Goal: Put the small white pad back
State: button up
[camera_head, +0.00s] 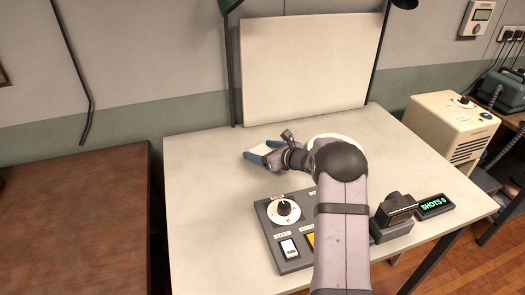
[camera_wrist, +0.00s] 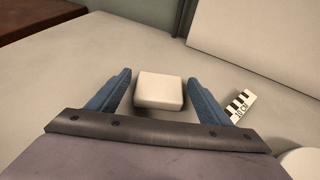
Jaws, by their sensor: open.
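A small white pad (camera_wrist: 160,91) with rounded edges lies on the pale table in the wrist view. My gripper (camera_wrist: 160,80) has its two blue fingers open, one on each side of the pad, with a gap visible on both sides. In the head view my gripper (camera_head: 258,155) reaches low over the left back part of the table. The pad cannot be made out there. A round white piece (camera_head: 335,141) shows partly behind my arm; its edge also appears at the lower right of the wrist view (camera_wrist: 301,163).
A scale card (camera_wrist: 240,106) lies right of the fingers. A control box with a dial (camera_head: 284,209), a dark device (camera_head: 394,217) and a "SHOTS 0" display (camera_head: 435,206) stand at the front. A white backdrop panel (camera_head: 308,66) stands behind. The table's left part is clear.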

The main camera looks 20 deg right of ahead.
jog(key=shift+r+p, duration=0.25)
jog(key=shift+p, duration=0.05)
jog(key=shift+s+d, duration=0.2)
jog(key=shift+s, duration=0.05)
jog(key=b+v, duration=0.2)
jog(key=v, duration=0.9)
jog(key=shift+s+r, duration=0.1)
jog(key=shift+s, duration=0.05)
jog(key=s+a+r+n+g+y+p, duration=0.1)
jog(key=s+a+r+n+g+p, duration=0.3)
jog(key=s+a+n+p, duration=0.3)
jog(key=s+a+r+n+g+y+p, duration=0.1)
jog(key=s+a+r+n+g+p, duration=0.25)
jog(key=s+a+n+p, duration=0.4)
jog(key=s+r+n+g+h+p, duration=0.2)
jog(key=s+r+n+h+p, duration=0.1)
jog(key=s+n+p, duration=0.3)
jog(key=s+r+n+g+h+p, duration=0.3)
jog(key=s+r+n+h+p, duration=0.1)
jog(key=s+n, duration=0.7)
notch_tip(320, 180, up, 2)
jog(key=shift+s+d+r+p, duration=0.15)
jog(key=shift+s+d+p, duration=0.3)
jog(key=shift+s+p, duration=0.55)
